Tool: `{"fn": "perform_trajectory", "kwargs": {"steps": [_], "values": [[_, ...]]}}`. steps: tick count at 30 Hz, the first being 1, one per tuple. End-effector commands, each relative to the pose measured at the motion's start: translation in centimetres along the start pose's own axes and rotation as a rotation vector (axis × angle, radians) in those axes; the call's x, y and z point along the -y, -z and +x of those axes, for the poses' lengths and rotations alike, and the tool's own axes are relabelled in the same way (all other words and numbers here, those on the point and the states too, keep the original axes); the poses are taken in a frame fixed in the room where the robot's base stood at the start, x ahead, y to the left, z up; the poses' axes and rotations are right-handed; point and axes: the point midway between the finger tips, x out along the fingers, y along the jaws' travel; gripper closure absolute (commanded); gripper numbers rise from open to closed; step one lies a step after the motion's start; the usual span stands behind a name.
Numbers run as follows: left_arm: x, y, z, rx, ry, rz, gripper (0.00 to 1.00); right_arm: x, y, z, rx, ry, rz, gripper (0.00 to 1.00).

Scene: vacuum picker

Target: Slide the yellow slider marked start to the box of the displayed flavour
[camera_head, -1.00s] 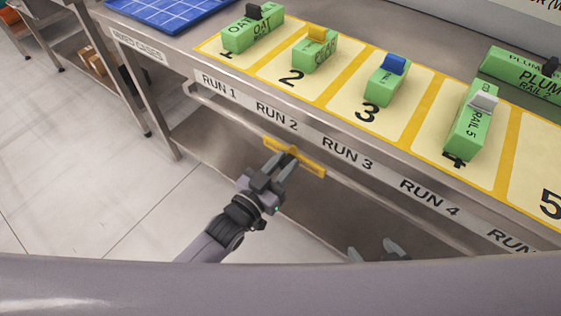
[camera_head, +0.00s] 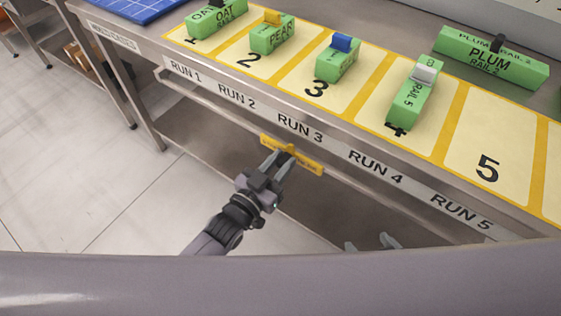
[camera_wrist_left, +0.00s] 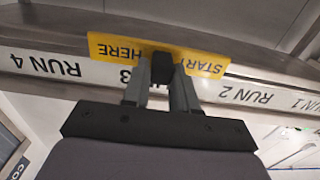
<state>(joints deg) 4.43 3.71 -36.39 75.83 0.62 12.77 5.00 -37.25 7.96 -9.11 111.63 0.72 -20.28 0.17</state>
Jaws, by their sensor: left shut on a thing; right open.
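The yellow slider (camera_head: 309,166) is on the rail (camera_head: 345,178) along the bench front, below the RUN 3 label (camera_head: 300,128). In the left wrist view the slider (camera_wrist_left: 116,47) reads START HERE and partly covers the run 3 label. My left gripper (camera_head: 283,157) is shut on the slider's dark middle grip, also in the left wrist view (camera_wrist_left: 163,72). My right gripper (camera_head: 371,245) is open and empty below the bench front, mostly hidden by my body. Green boxes on the bench include OAT (camera_head: 222,18), PEAR (camera_head: 275,38) and PLUM (camera_head: 490,60). No flavour display is visible.
A blue-clipped green box (camera_head: 338,64) is at spot 3 and a white-clipped one (camera_head: 410,102) at spot 4. Spot 5 (camera_head: 490,135) is empty. The rail continues right past RUN 4 (camera_head: 376,164) and RUN 5 (camera_head: 461,210). A blue mat (camera_head: 125,8) is at the back left.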

Motion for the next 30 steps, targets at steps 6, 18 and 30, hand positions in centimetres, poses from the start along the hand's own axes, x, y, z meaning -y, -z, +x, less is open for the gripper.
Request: {"fn": "perform_trajectory", "kwargs": {"steps": [6,18,30], "values": [[0.1,-0.1,-0.1,0.003,0.001,0.000,1.00,0.0,0.0,0.0,0.000,0.000,0.000,0.20],[0.1,-0.1,-0.1,0.002,0.001,0.000,0.51,0.0,0.0,0.0,-0.001,0.001,0.000,0.20],[0.1,-0.1,-2.7,0.004,0.001,0.000,0.51,0.0,0.3,-0.2,-0.001,0.001,0.000,0.20]]}}
